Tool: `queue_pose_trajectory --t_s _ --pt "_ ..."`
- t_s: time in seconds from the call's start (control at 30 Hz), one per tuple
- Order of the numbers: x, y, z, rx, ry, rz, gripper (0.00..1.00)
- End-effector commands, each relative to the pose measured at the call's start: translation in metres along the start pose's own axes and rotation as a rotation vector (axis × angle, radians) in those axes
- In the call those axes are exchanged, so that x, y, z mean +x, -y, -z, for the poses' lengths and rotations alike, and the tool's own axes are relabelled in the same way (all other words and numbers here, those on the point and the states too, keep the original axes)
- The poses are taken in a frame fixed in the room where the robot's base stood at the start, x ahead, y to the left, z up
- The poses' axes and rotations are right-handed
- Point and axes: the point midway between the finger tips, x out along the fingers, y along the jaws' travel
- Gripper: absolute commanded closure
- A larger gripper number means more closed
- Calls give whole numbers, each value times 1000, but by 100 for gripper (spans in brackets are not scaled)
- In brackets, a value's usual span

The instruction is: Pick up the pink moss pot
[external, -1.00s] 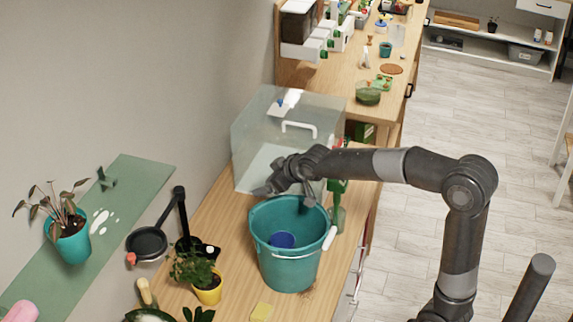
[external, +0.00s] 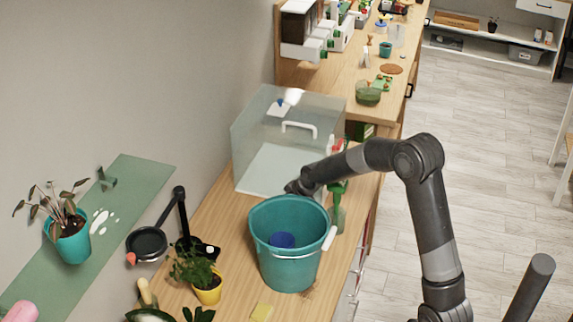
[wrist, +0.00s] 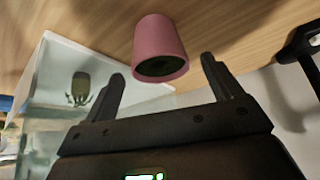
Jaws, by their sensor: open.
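The pink moss pot (wrist: 158,38) shows in the wrist view, on the wooden surface, with its dark opening facing the camera. My gripper (wrist: 163,70) is open, and its two black fingers point toward the pot, one to each side of it in the picture. I see no contact, and nothing is held. In the external view my gripper (external: 296,187) is low behind the teal bucket, its fingers mostly hidden. The pink moss pot cannot be made out there.
The teal bucket (external: 289,268), with a blue thing inside, stands right in front of my gripper. A clear box (external: 258,135) with a white handle stands behind. A black lamp (external: 180,215) and yellow potted plant (external: 208,291) are to the left.

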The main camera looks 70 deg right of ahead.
Motion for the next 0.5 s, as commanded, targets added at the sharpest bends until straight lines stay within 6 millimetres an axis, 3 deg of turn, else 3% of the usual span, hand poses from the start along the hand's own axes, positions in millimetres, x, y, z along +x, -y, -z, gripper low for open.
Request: queue_pose_trajectory --t_s 0.3,0.5 --pt "41 1 -3 0 2 0 16" --pt "48 1 -3 -1 0 -1 16"
